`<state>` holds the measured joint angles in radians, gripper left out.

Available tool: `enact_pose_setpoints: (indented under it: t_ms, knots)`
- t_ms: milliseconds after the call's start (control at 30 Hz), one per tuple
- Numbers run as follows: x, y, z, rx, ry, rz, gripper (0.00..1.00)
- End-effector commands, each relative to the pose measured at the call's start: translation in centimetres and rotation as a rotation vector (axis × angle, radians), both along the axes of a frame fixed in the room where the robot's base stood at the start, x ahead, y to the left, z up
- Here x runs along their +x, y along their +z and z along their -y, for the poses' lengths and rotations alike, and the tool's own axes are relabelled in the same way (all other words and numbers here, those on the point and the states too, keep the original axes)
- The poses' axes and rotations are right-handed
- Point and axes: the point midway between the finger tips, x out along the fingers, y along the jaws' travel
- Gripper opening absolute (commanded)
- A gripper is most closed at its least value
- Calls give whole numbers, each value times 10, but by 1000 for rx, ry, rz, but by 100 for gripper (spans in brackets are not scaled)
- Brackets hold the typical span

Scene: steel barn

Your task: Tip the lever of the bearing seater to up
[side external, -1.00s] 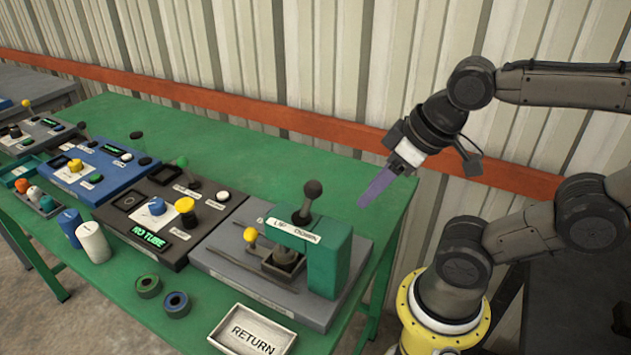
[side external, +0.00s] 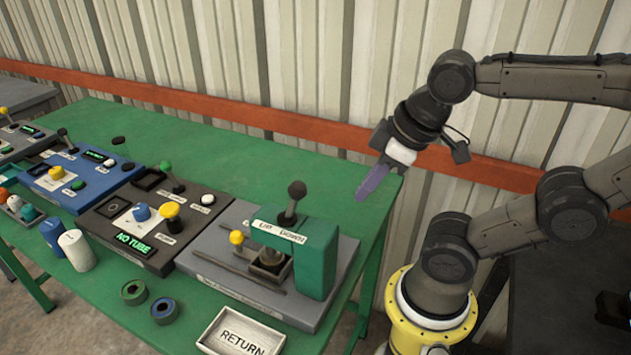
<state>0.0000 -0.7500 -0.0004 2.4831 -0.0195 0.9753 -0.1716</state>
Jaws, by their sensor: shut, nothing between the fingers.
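The bearing seater (side external: 316,262) is a green press frame on a grey base near the right end of the green table. Its lever (side external: 291,203) is a dark stick with a black ball knob, rising behind a white label reading UP and DOWN. The lever leans slightly to the right in the picture; I cannot tell its exact setting. A smaller yellow-knobbed lever (side external: 237,239) stands to its left on the same base. My gripper (side external: 361,198), with purple fingers, is shut and empty. It hangs in the air to the right of and above the seater, apart from the lever.
A tray marked RETURN (side external: 243,333) sits at the front edge. A corrugated wall stands behind.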

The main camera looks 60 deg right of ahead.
Motion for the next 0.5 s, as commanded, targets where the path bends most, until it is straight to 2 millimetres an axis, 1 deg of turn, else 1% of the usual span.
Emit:
enact_pose_setpoints:
  t_ms: [67,167,367,500]
  knots:
    - [-4,8,3,-62,96,-26,0]
    - [-9,20,3,-146,262,-58,0]
    - [-18,52,-4,-318,651,-102,0]
    - [-23,77,-11,-434,930,-108,0]
